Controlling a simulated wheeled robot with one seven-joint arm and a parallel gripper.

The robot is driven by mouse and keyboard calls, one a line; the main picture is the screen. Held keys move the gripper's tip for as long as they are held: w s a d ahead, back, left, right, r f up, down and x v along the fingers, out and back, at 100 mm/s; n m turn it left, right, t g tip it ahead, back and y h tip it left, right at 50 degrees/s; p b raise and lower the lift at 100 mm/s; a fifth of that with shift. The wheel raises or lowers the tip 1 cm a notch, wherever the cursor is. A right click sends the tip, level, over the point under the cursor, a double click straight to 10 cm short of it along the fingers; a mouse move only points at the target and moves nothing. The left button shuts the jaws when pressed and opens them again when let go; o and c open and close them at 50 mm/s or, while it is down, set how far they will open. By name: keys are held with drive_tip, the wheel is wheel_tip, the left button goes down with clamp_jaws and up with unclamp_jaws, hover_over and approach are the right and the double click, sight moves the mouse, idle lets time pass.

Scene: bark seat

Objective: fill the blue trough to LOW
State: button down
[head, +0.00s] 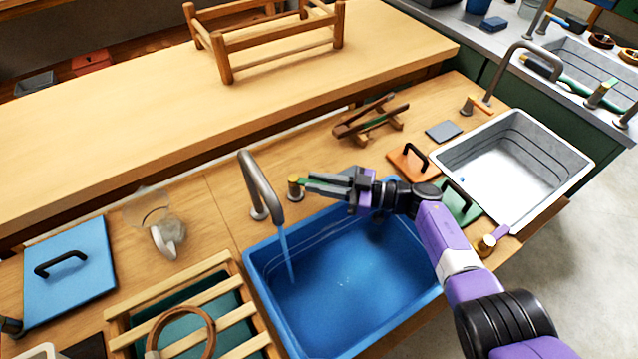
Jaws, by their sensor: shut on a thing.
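The blue trough (262,285) is set in the wooden counter in the lower middle. A grey spout (259,180) at its back left pours a thin stream of water (287,255) into it. Water covers the trough's floor; faint lines run along the back wall, and I cannot read which is LOW. A brass tap (295,190) with a green-marked handle stands right of the spout. My gripper (308,184) reaches from the right over the trough's back edge, its fingers shut on the tap's handle. My arm hides the trough's right part.
A white-grey basin (513,165) stands to the right, with its own spout. Orange (408,162) and green lids lie between the basins. A wooden slatted rack (180,298), a clear jug (167,237) and a blue lid (70,270) lie left.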

drive_tip(key=c, duration=1.3)
unclamp_jaws()
drive_tip(key=shift+s+d, duration=0.2)
drive_tip(key=shift+d, duration=1.05)
drive_tip(key=shift+s+d, duration=0.25)
drive_tip(key=shift+d, duration=1.05)
drive_tip(key=shift+s+d, duration=0.2)
drive_tip(key=shift+d, duration=1.05)
